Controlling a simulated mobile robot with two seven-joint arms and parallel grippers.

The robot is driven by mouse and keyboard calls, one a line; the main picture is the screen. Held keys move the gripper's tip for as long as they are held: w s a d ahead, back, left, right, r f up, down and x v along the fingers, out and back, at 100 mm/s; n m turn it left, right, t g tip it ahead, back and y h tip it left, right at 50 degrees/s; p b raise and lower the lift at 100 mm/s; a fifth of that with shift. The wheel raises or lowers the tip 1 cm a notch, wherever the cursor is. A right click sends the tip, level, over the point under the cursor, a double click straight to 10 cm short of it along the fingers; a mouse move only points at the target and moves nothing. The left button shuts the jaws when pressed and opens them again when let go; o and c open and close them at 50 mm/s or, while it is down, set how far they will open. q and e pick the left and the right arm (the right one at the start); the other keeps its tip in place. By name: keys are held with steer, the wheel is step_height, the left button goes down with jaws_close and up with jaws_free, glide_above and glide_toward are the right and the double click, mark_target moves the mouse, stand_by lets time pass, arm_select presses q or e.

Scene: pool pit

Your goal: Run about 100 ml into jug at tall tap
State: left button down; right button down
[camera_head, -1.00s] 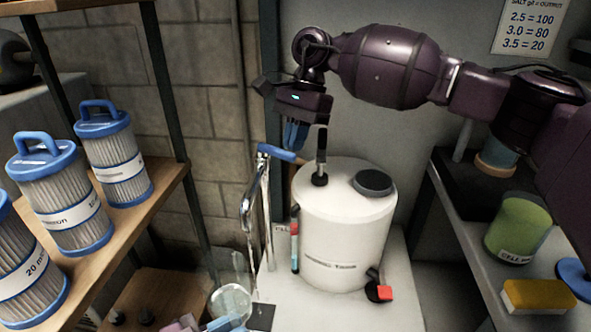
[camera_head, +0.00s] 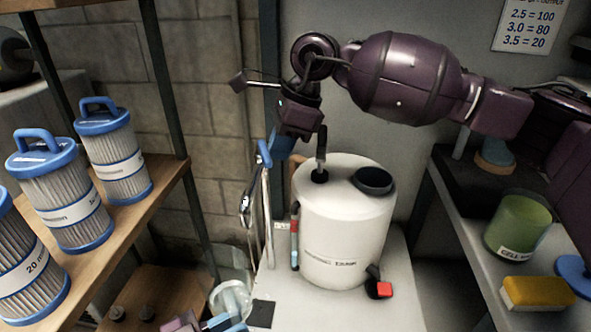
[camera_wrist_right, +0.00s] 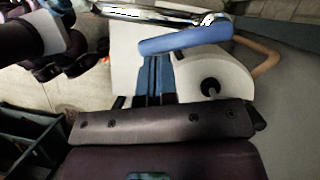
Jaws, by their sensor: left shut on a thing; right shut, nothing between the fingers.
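The tall tap (camera_head: 268,205) is a chrome pipe with a spout hanging to the left and a blue lever (camera_head: 264,153) on top. My right gripper (camera_head: 283,146) is shut and empty, its blue fingers just beside the lever. In the right wrist view, the fingers (camera_wrist_right: 154,78) lie close below the blue lever (camera_wrist_right: 185,38); contact is unclear. The clear jug (camera_head: 230,298) is low, below and left of the spout. My left gripper (camera_head: 224,325) is shut on it at the bottom edge, partly cut off. I cannot make out water or a level.
A white drum (camera_head: 343,235) stands right of the tap on a pale top, with a red-ended outlet (camera_head: 384,290). Blue-capped filters (camera_head: 112,150) line the left shelf. A green tub (camera_head: 517,225) and yellow sponge (camera_head: 538,292) are on the right shelf.

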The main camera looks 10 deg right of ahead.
steer(key=shift+s+a+m, duration=0.15)
steer(key=shift+a+m, duration=0.1)
steer(key=shift+a, duration=0.25)
steer(key=shift+s+a+m, duration=0.15)
steer(key=shift+a+m, duration=0.1)
steer(key=shift+a, duration=0.4)
steer(key=shift+w, duration=0.15)
